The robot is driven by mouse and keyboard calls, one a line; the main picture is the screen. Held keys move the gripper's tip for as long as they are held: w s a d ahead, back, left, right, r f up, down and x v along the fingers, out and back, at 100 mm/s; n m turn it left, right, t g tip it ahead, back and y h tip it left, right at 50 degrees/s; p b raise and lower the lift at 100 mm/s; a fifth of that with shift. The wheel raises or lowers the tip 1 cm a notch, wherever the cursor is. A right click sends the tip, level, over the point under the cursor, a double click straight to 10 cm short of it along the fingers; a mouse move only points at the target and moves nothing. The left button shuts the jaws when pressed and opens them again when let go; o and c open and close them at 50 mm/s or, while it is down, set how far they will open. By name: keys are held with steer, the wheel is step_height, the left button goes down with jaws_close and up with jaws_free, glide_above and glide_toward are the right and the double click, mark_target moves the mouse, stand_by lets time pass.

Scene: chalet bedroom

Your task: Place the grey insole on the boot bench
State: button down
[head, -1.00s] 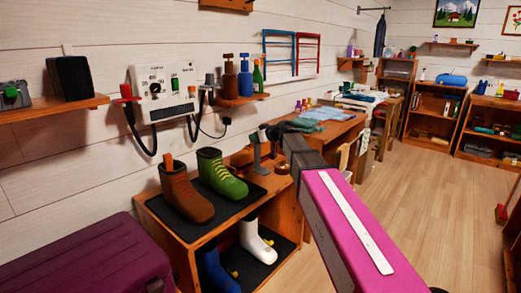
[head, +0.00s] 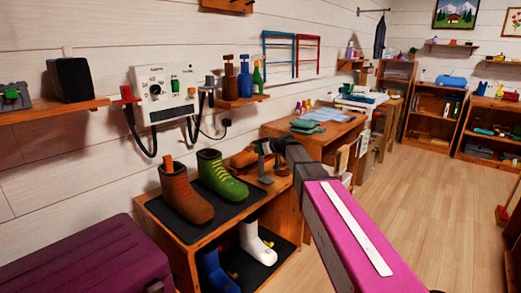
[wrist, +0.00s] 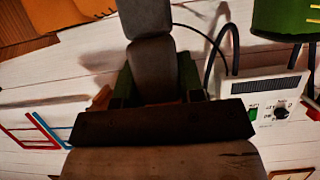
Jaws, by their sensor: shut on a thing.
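The boot bench (head: 183,252) is a wooden two-level stand in the left middle of the head view, with a dark mat on each level. A brown boot (head: 184,195) and a green boot (head: 219,177) stand on its top. My gripper (head: 262,150) is over the right rear part of the bench top, right of the green boot. It is shut on the grey insole (wrist: 150,68), which extends away from the jaws in the wrist view. In the head view the insole is small and dark, and I cannot tell whether it touches the bench.
A brown shoe-like object (head: 243,158) lies close to the gripper. A white boot (head: 256,242) and a blue boot (head: 216,271) stand on the lower level. A purple chest (head: 85,255) is at the left. A wall unit with hoses (head: 163,92) hangs above. Open floor lies right.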

steer(key=shift+f, duration=0.1)
steer(key=c, duration=0.7)
jaws_free()
steer(key=shift+c, duration=0.2)
steer(key=shift+s+d, duration=0.1)
steer(key=shift+s, duration=0.05)
steer(key=v, duration=1.2)
steer(key=s+d+f+m+g+h, duration=0.2)
steer(key=s+d+f, duration=0.3)
steer(key=s+f, duration=0.4)
steer(key=s+d+f+m+g+h, duration=0.3)
steer(key=s+d+f+m+h, duration=0.2)
steer(key=s+f, duration=0.4)
steer(key=s+d+f+m+g+h, duration=0.3)
steer(key=s+d+f, duration=0.3)
steer(key=s+f, duration=0.4)
step_height(320, 180, down, 2)
steer(key=shift+f+h, duration=0.2)
steer(key=shift+h, duration=0.2)
steer(key=shift+s+d, duration=0.1)
